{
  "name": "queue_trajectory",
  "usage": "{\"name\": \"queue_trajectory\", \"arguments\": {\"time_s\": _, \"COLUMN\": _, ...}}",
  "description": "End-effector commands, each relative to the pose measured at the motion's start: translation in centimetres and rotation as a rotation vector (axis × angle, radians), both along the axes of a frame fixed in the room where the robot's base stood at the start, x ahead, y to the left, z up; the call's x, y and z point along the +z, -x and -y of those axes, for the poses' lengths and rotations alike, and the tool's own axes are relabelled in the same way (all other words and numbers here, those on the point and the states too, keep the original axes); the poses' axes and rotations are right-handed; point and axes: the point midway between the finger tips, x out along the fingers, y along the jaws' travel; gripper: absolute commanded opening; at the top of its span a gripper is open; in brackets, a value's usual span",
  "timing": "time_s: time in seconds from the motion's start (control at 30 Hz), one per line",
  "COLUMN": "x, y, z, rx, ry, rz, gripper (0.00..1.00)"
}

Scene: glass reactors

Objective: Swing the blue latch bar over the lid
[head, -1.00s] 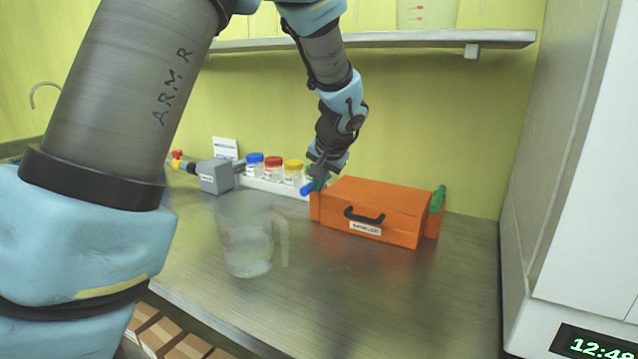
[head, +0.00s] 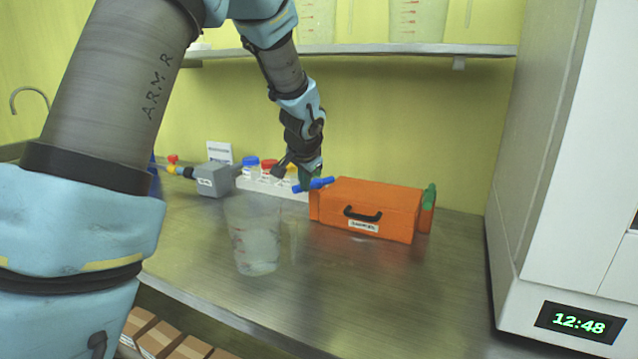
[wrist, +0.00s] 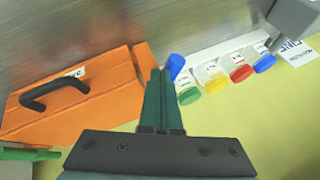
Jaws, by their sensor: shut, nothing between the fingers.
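An orange case (head: 375,205) with a flat lid, a black handle (head: 362,214) and a white label stands on the metal bench; it also shows in the wrist view (wrist: 90,95). The blue latch bar (head: 318,185) is at the case's left end, about level with the lid top, its right tip near the lid's left edge. In the wrist view only a small part of the bar (wrist: 175,66) shows beside the fingertips. My gripper (head: 307,182) is shut and empty, pointing down right behind the bar. Its green fingers (wrist: 163,85) are together. I cannot tell whether they touch the bar.
A clear beaker (head: 255,237) stands in front and left of the case. A white rack (head: 262,186) with several coloured-cap jars and a grey device (head: 213,181) are at the left. A green part (head: 430,197) is at the case's right end. A shelf (head: 350,49) crosses above.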

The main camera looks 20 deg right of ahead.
Motion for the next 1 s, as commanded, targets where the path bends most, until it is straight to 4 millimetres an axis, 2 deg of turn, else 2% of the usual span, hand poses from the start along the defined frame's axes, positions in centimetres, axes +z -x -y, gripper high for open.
{"name": "queue_trajectory", "arguments": {"time_s": 0.23, "x": 0.1, "y": -0.6, "z": -0.6, "rx": 0.005, "ry": -0.001, "rz": -0.001, "gripper": 0.0}}
{"name": "queue_trajectory", "arguments": {"time_s": 0.53, "x": 0.1, "y": -1.3, "z": -1.0, "rx": -0.133, "ry": 0.0, "rz": -0.002, "gripper": 0.0}}
{"name": "queue_trajectory", "arguments": {"time_s": 1.0, "x": -0.1, "y": -3.5, "z": -1.5, "rx": -0.13, "ry": -0.001, "rz": -0.002, "gripper": 0.0}}
